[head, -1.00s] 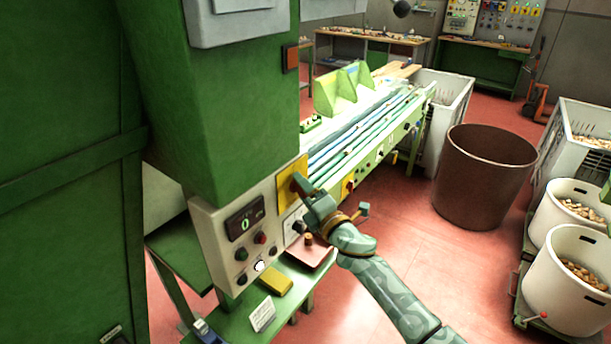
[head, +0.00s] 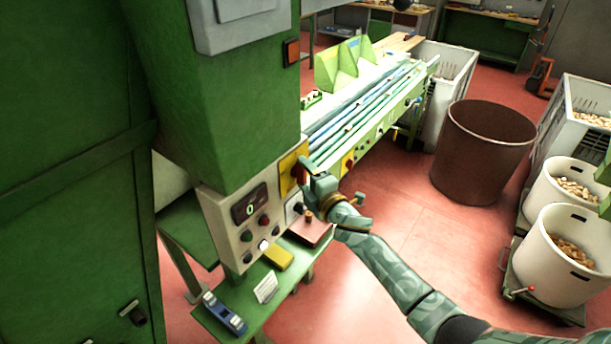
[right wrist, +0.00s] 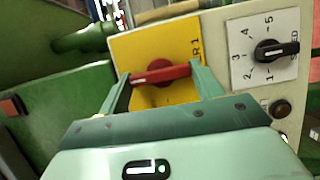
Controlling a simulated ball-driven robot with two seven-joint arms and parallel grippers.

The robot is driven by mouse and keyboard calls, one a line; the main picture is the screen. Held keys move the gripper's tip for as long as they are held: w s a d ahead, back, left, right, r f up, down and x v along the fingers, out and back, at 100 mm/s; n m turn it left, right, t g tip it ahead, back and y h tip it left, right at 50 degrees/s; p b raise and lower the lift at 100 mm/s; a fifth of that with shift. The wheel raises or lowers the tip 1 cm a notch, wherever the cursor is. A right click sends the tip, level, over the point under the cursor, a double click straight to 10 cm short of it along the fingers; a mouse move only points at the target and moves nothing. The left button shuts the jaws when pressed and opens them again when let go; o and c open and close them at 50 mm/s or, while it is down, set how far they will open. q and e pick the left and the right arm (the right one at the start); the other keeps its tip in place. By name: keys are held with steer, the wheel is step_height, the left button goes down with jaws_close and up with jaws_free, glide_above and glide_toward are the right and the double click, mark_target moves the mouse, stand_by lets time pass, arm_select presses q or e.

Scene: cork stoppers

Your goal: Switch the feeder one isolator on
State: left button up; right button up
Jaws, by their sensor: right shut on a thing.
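The feeder one isolator is a yellow plate (right wrist: 188,52) with a red rotary handle (right wrist: 160,74), on the side of the control box. In the right wrist view the handle lies nearly level, its right end slightly higher. My right gripper (right wrist: 163,82) has one finger at each end of the handle and is shut on it. The printing above the handle is partly cut off; "R 1" is legible. In the head view the yellow plate (head: 287,166) is partly covered by my right gripper (head: 302,174). My left gripper is not in view.
A black speed knob (right wrist: 275,50) on a numbered dial sits right of the isolator. The box front carries a display (head: 250,204) and several buttons. Below is a green bench (head: 222,338) with a yellow block (head: 278,257). A brown bin (head: 483,150) stands on open floor.

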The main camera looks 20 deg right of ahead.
steer(key=o, duration=1)
steer(key=shift+d, duration=0.1)
steer(key=b+v, duration=0.1)
steer(key=v, duration=1.5)
steer(key=shift+s+d, duration=0.15)
